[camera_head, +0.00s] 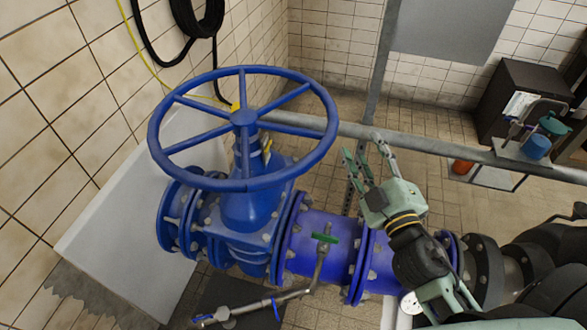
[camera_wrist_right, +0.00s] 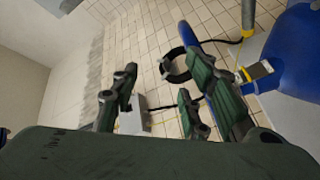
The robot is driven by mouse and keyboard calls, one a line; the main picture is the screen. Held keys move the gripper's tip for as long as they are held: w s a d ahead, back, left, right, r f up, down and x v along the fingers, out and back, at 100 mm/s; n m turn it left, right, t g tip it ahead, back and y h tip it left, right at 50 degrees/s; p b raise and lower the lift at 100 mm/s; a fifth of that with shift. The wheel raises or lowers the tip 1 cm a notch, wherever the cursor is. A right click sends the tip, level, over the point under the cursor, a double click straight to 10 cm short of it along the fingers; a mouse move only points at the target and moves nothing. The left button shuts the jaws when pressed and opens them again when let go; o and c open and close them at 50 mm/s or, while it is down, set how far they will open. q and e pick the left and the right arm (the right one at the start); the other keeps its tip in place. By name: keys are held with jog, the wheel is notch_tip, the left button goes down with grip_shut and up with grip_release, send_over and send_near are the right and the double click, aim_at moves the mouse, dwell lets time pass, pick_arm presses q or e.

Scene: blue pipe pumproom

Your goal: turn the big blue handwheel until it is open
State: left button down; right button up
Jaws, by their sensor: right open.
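The big blue handwheel (camera_head: 243,118) lies roughly flat on top of the blue valve body (camera_head: 246,208), left of centre in the head view. Its rim, spokes and hub are all in sight. My right gripper (camera_head: 362,150) is to the right of the wheel, apart from the rim, with its fingers pointing up and spread. In the right wrist view my right gripper (camera_wrist_right: 160,82) is open and shows nothing between its fingers. Blue parts show beyond the fingers at the right there. My left gripper is not in view.
A horizontal grey pipe (camera_head: 440,142) passes behind the gripper and wheel. A tiled wall (camera_head: 60,100) stands close at left. A dark cabinet (camera_head: 520,95) is at the back right.

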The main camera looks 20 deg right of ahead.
aim_at(300, 173)
jog(key=a+f+n+g+y, duration=0.1)
jog(key=a+n+y, duration=0.2)
jog(key=n, duration=0.1)
jog(key=s+a+f+n+g+y, duration=0.1)
jog(key=a+n+y, duration=0.2)
jog(key=n+y, duration=0.1)
jog(key=s+a+f+n+g+y, duration=0.1)
jog(key=a+n+g+y, duration=0.1)
jog(key=a+n+y, duration=0.2)
jog(key=shift+f+n, duration=0.15)
jog(key=shift+n, duration=0.95)
jog(key=shift+a+f+n+g+y, duration=0.2)
jog(key=shift+f+n+g+y, duration=0.1)
jog(key=shift+g, duration=0.1)
jog(key=shift+w+a, duration=0.15)
jog(key=shift+a, duration=0.05)
jog(key=p+x, duration=0.2)
jog(key=x, duration=0.4)
jog(key=shift+w+a, duration=0.1)
jog(key=shift+w+a+f+p, duration=0.15)
jog(key=shift+w+a+p, duration=0.1)
jog(key=shift+w+p, duration=0.1)
grip_shut()
